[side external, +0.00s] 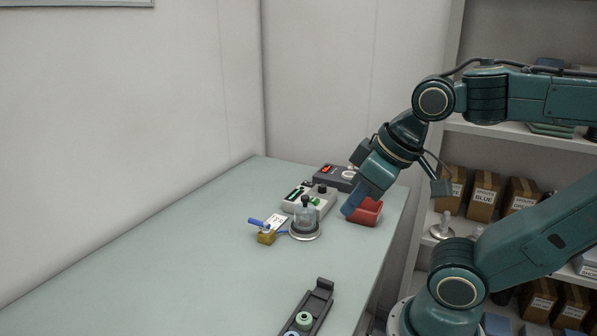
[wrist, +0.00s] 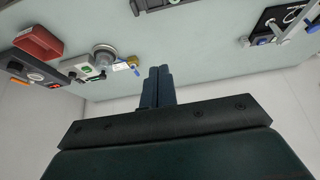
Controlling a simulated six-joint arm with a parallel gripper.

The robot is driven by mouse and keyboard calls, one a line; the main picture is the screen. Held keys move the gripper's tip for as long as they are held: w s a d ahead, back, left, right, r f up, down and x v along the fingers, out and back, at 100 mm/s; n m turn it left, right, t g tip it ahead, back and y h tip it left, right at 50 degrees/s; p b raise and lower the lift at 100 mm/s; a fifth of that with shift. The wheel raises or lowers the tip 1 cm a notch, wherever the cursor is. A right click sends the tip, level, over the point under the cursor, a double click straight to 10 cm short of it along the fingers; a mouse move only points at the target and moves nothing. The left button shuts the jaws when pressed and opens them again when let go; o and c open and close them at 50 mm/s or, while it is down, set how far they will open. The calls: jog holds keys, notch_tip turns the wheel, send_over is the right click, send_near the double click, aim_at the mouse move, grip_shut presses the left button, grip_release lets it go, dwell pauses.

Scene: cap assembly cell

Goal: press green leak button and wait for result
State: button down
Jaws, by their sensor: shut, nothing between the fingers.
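The light tester box (side external: 310,198) stands toward the back of the bench, with a green patch on its top; the green button cannot be told clearly from the display at this size. The box also shows at the left in the wrist view (wrist: 86,66). A clear dome on a round metal base (side external: 305,226) stands in front of it. My gripper (side external: 348,210) is shut and empty, pointing down and left, to the right of the tester and overlapping the red bin in the side view. Its fingertips show together in the wrist view (wrist: 159,71), apart from the tester.
A red bin (side external: 369,215) is right of the tester. A dark box with a red display (side external: 333,176) stands behind it. A brass block with a blue lever (side external: 267,237) is left of the dome. A dark tray (side external: 318,299) holds caps at the front. The bench's left side is clear.

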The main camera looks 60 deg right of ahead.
jog(key=shift+w, duration=0.15)
dwell(0.5)
jog(key=w+d+m, duration=0.4)
jog(key=w+d, duration=0.1)
jog(key=w, duration=0.4)
jog(key=m+t+h, duration=0.3)
jog(key=m+h, duration=0.1)
jog(key=m, duration=0.6)
send_over(317, 202)
notch_tip(317, 202, down, 10)
jog(key=r, duration=0.1)
jog(key=shift+w+d+f, duration=0.15)
jog(key=shift+f, duration=0.2)
jog(key=shift+f, duration=0.2)
jog(key=shift+f, duration=4.25)
